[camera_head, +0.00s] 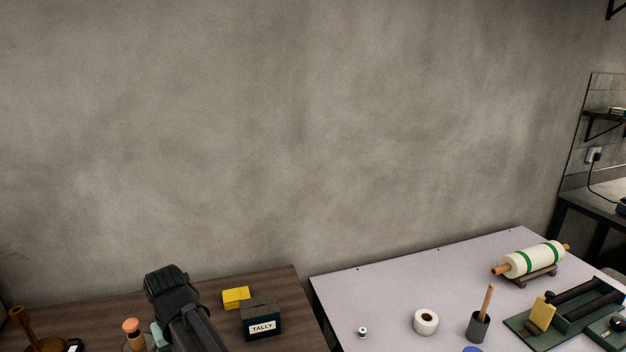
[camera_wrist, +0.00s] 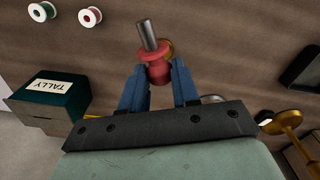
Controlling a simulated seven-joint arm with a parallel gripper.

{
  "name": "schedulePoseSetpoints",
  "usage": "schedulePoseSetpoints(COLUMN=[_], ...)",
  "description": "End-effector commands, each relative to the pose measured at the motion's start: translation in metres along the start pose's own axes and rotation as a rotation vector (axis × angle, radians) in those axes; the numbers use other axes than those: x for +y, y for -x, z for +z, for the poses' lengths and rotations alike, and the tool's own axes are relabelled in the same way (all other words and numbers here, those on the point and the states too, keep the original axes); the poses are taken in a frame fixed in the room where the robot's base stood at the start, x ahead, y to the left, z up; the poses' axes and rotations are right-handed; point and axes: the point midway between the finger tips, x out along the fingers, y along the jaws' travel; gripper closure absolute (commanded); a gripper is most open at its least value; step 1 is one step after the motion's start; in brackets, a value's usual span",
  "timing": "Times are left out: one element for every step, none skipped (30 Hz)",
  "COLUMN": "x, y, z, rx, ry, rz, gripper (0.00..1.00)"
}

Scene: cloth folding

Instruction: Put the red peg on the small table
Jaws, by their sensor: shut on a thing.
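The red peg (camera_wrist: 157,72), with a grey metal pin out of its top, is between the blue fingers of my gripper (camera_wrist: 160,80) in the wrist view. The fingers are shut on it. Brown wood lies behind it; its height over the wood is hard to tell. In the head view my dark arm reaches over the brown table (camera_head: 285,290), and the gripper's fingers and the peg cannot be made out. A pale grey table (camera_head: 390,285) stands to the right. I cannot tell which surface is the small table.
A dark TALLY box (camera_head: 262,319) and yellow pads (camera_head: 236,297) are beside my arm. Brass pieces (camera_head: 25,322) stand at the left. Two spools (camera_wrist: 90,17) lie at the wrist view's upper left. The grey table holds a tape roll (camera_head: 426,322), a cup and a roller.

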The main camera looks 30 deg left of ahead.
Motion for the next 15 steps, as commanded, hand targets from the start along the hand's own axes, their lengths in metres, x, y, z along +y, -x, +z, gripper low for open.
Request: schedulePoseSetpoints(x=[0.021, 0.030, 0.044, 0.054, 0.064, 0.077, 0.087, 0.097, 0.110, 0.119, 0.129, 0.141, 0.150, 0.159, 0.172], y=[-0.002, -0.002, -0.003, -0.004, -0.004, -0.005, -0.005, -0.006, -0.007, -0.007, -0.008, -0.008, -0.009, -0.009, -0.010], z=[0.007, 0.009, 0.012, 0.015, 0.018, 0.021, 0.024, 0.027, 0.031, 0.034, 0.037, 0.041, 0.045, 0.048, 0.053], rx=[0.000, 0.000, -0.001, -0.001, -0.001, -0.001, -0.001, -0.002, -0.002, -0.002, -0.002, -0.003, -0.003, -0.003, -0.003], ry=[-0.005, -0.007, -0.012, -0.018, -0.027, -0.039, -0.051, -0.063, -0.082, -0.096, -0.111, -0.130, -0.145, -0.159, -0.179], rz=[0.001, 0.001, 0.001, 0.002, 0.002, 0.002, 0.003, 0.003, 0.003, 0.004, 0.004, 0.004, 0.004, 0.005, 0.005], gripper=[1.00, 1.00, 1.00, 1.00, 1.00, 1.00, 1.00, 1.00, 1.00, 1.00, 1.00, 1.00, 1.00, 1.00, 1.00])
